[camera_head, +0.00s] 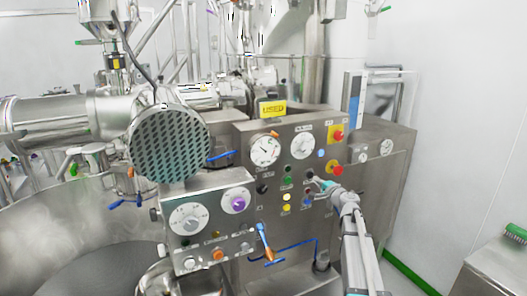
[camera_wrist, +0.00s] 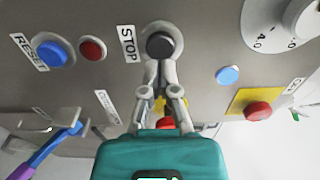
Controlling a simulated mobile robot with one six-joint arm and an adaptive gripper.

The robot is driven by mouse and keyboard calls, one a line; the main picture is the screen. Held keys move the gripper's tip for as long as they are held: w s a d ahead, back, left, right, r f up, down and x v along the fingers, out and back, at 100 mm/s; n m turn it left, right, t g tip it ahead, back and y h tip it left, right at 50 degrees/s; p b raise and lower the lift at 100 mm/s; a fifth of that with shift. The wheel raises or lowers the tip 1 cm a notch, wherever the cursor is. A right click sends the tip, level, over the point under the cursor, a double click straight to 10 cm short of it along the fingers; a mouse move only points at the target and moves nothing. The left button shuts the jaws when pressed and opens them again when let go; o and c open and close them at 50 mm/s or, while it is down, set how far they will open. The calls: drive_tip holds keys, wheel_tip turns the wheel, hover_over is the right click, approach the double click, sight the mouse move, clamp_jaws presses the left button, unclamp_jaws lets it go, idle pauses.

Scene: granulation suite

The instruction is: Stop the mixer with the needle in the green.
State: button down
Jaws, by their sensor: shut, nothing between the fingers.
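My gripper (camera_head: 318,183) is at the front of the steel control panel (camera_head: 245,142) in the head view. In the wrist view its fingers (camera_wrist: 158,70) are closed together with nothing between them. The fingertips are at the lower edge of a black button (camera_wrist: 162,46) in a grey ring, beside a label reading STOP (camera_wrist: 128,44). I cannot tell whether they touch or press it. Two white round gauges, a left one (camera_head: 265,150) and a right one (camera_head: 302,146), sit above the buttons. Their needles and any green band are too small to read.
In the wrist view a blue button (camera_wrist: 52,53) labelled RESET and a red button (camera_wrist: 92,49) lie left of the black one. A light blue button (camera_wrist: 227,75) and a red button on yellow (camera_wrist: 258,110) lie right.

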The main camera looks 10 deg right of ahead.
drive_tip(key=shift+v, duration=2)
drive_tip(key=s+a+f+n+g+y, duration=0.1)
drive_tip(key=s+a+f+n+g, duration=0.45)
drive_tip(key=a, duration=0.35)
drive_tip(key=s+a+f+n+g+y, duration=0.1)
drive_tip(key=s+a+f+n+g, duration=0.35)
drive_tip(key=s+a, duration=0.4)
drive_tip(key=s+a+f+n+g+h, duration=0.1)
drive_tip(key=s+f+n+g+h, duration=0.1)
drive_tip(key=s, duration=0.7)
drive_tip(key=s+a+f+n+g+h, duration=0.1)
drive_tip(key=s+f+g+h, duration=0.4)
drive_tip(key=s, duration=0.5)
drive_tip(key=shift+a+f+n, duration=0.3)
drive_tip(key=shift+f+n, duration=0.5)
drive_tip(key=shift+n, duration=0.1)
